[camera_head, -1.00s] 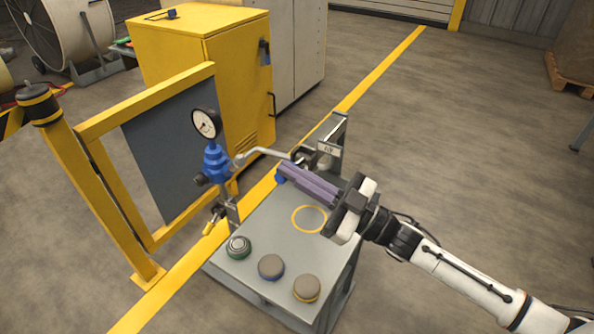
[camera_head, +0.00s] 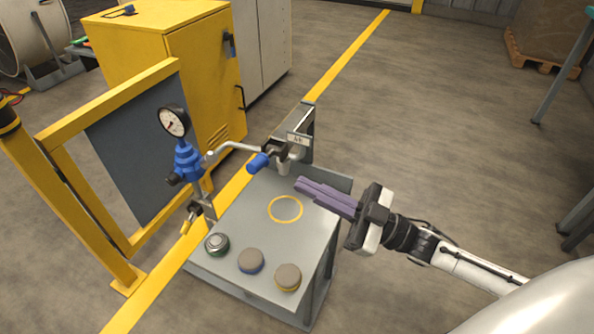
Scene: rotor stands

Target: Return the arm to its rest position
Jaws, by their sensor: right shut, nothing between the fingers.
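My right gripper (camera_head: 300,184) has long purple fingers that are shut with nothing between them. It is above the right part of the grey stand top (camera_head: 248,211), pointing left. It is apart from the blue-ended lever (camera_head: 258,162) on the pipe, which lies to the left of the fingertips. My right arm (camera_head: 470,268) comes in from the lower right. My left gripper is not in view.
The stand carries a blue valve with a gauge (camera_head: 174,122), a labelled bracket (camera_head: 299,138) and three round discs (camera_head: 251,260). A yellow gate frame (camera_head: 72,180) and yellow cabinet (camera_head: 190,70) stand left.

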